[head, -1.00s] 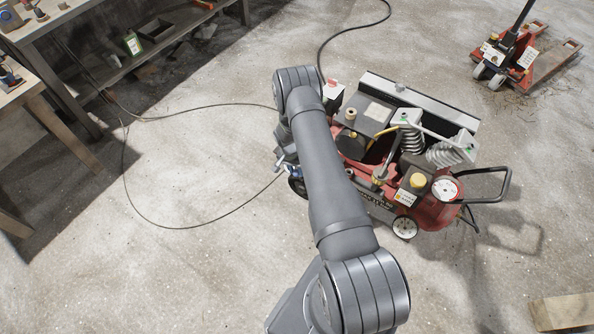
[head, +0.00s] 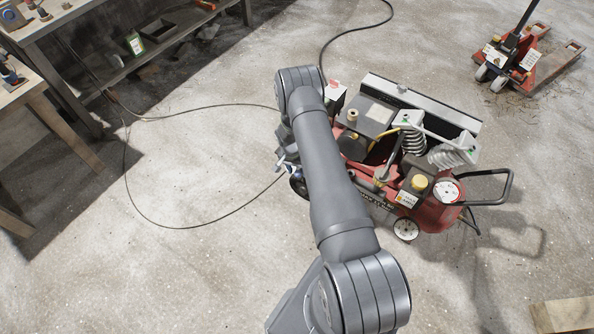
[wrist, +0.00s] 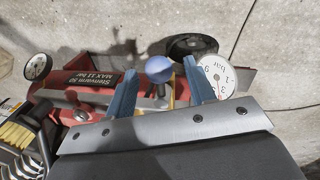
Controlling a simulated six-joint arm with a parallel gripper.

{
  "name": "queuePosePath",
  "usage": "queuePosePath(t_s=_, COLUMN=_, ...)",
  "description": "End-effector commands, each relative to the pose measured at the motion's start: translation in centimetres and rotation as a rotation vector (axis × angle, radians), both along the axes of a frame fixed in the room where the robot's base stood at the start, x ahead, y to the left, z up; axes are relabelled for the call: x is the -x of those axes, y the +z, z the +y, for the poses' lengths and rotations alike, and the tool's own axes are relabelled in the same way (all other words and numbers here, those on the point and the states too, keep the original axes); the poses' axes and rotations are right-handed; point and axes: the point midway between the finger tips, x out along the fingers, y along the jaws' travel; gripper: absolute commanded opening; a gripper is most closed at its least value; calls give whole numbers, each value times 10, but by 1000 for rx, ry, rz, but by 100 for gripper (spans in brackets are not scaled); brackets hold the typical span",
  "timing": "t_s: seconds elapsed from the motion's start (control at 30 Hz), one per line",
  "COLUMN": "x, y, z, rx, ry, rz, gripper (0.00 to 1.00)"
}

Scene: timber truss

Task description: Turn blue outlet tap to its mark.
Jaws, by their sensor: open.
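The blue outlet tap shows a round blue knob (wrist: 159,69) in the wrist view, beside the red tank (wrist: 70,98) of the compressor. A thin yellowish piece shows just below the knob, partly hidden. My gripper (wrist: 158,72) is open, with one blue finger on each side of the knob in the picture. I cannot tell whether either finger touches it. In the head view my gripper (head: 288,164) is at the left end of the compressor (head: 408,225), and my arm hides much of that end. I cannot make out the tap's mark.
A white gauge (wrist: 217,74) sits close to the right finger. A dark hose (head: 205,226) lies on the floor. A workbench (head: 60,30) stands upper left; the floor between is open.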

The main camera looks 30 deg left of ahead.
Motion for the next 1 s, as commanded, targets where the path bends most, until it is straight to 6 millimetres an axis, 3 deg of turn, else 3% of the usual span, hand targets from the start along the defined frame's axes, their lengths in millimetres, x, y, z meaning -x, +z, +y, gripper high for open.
queuePosePath(t_s=0.17, x=0, y=24, z=6, rx=-2, ry=1, rz=-3, gripper=50)
queuePosePath(t_s=0.7, x=4, y=135, z=27, rx=-4, ry=2, rz=-3, gripper=50)
queuePosePath(t_s=1.0, x=6, y=166, z=32, rx=-1, ry=0, rz=-1, gripper=50)
